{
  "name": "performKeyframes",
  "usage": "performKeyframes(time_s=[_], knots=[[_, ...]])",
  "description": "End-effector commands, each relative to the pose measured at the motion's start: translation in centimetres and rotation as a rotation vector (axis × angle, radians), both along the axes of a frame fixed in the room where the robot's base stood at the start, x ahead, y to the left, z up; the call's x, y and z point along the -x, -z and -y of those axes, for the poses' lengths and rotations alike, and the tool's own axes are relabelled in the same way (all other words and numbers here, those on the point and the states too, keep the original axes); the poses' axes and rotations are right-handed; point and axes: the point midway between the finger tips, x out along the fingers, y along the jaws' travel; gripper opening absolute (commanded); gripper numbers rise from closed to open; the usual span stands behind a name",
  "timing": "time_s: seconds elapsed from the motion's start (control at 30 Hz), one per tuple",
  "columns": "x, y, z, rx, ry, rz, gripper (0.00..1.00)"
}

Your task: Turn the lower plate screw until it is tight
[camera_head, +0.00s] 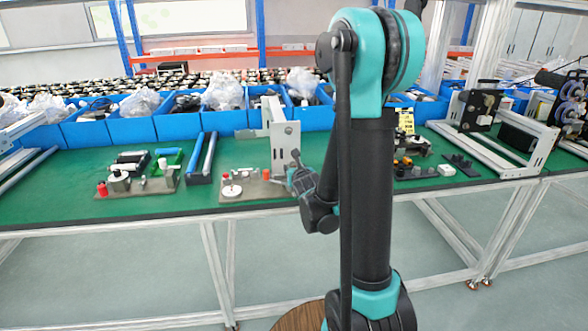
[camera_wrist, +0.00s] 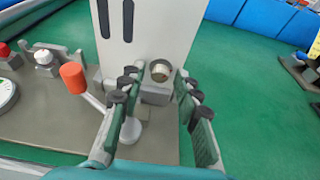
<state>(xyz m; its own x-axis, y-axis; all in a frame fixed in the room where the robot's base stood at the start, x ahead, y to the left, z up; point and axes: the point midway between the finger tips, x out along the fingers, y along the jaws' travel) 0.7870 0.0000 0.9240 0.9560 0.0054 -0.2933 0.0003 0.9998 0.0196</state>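The upright pale plate (camera_wrist: 150,30) fills the top middle of the wrist view, with two dark slots at its upper left.
An orange-capped lever (camera_wrist: 73,77) is left of my gripper, with a white dial (camera_wrist: 5,92) farther left. Blue bins (camera_head: 135,128) line the back of the green table (camera_head: 60,195). Bare green surface lies right of the plate in the wrist view.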

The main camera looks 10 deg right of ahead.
Motion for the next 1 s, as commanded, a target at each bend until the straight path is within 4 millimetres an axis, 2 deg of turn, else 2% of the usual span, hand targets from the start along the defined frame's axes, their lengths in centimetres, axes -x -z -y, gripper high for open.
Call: performKeyframes(time_s=[0.53,0.97,1.0], knots=[[-0.02,0.08,-0.38,0.413,-0.001,0.000,0.33],[0.00,0.05,-0.29,0.446,0.001,0.001,0.33],[-0.01,0.05,-0.29,0.446,0.001,0.001,0.28]])
